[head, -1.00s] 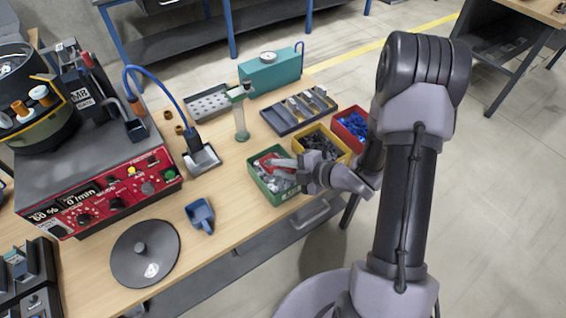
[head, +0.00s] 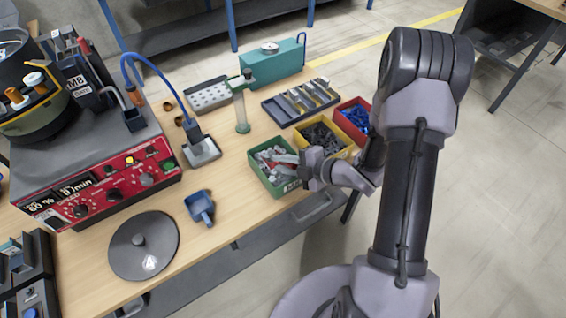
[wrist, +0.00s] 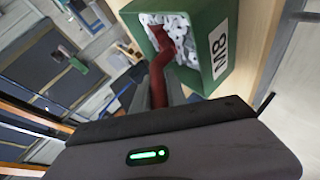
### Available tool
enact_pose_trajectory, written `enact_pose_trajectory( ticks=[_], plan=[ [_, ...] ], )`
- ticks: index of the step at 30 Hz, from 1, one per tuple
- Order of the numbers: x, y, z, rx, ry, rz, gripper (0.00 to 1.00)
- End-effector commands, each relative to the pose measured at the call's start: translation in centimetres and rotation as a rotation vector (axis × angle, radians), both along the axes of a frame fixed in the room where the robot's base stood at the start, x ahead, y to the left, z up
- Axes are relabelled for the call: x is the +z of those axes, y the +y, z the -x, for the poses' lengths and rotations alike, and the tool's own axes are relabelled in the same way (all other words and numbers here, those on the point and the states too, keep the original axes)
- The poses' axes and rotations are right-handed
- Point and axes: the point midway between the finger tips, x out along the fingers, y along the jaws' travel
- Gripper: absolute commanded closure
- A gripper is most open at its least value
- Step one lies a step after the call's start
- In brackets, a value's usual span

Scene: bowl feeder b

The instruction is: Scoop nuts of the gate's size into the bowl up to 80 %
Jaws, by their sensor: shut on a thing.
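The green bin (head: 263,178) holds light grey metal nuts and stands at the table's front edge. In the wrist view the green bin (wrist: 213,50) carries an M8 label. My gripper (head: 300,168) is at the bin's right side, shut on a red scoop (wrist: 158,68). The scoop's bent red handle runs from between the fingers into the bin, and its far end is over or among the nuts; its load is hidden. A plate on the feeder reads like M8 (head: 75,82).
A yellow bin (head: 345,152) of dark parts and a red bin (head: 362,104) of blue parts stand behind the green bin. A red control panel (head: 105,186) fronts the feeder.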

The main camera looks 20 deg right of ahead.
Motion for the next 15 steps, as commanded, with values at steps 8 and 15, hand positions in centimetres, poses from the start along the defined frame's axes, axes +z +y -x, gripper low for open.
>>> enact_pose_trajectory(
  ticks=[8,15],
  plan=[
    [-0.7,-0.1,-0.1,0.002,-0.005,0.002,1.00],
    [1.0,0.0,0.0,0.000,-0.001,0.001,1.00]
  ],
)
